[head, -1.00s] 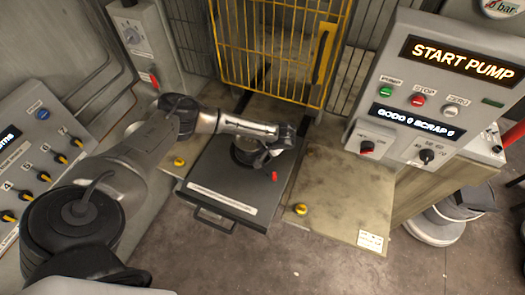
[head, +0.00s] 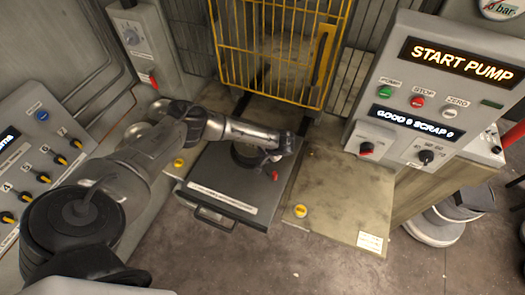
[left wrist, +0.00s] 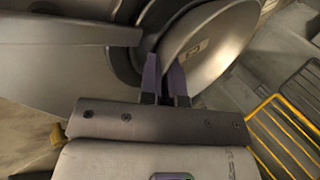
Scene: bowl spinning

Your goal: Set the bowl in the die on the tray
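The dark tray (head: 195,172) has a front handle and a white label strip. The round die (head: 241,156) sits on it, partly covered by my left arm. My left gripper (head: 262,159) is low over the die; its fingers are hard to make out in the head view. In the left wrist view, the shiny metal bowl (left wrist: 214,48) is tilted beside the dark ring of the die (left wrist: 158,18). The fingers of my left gripper (left wrist: 165,76) are close together with the bowl's rim between them. I cannot tell whether the bowl touches the die. My right gripper is out of view.
A yellow cage gate (head: 275,60) stands behind the tray. A control panel reading START PUMP (head: 455,62) is at the right, and a switch panel (head: 42,150) at the left.

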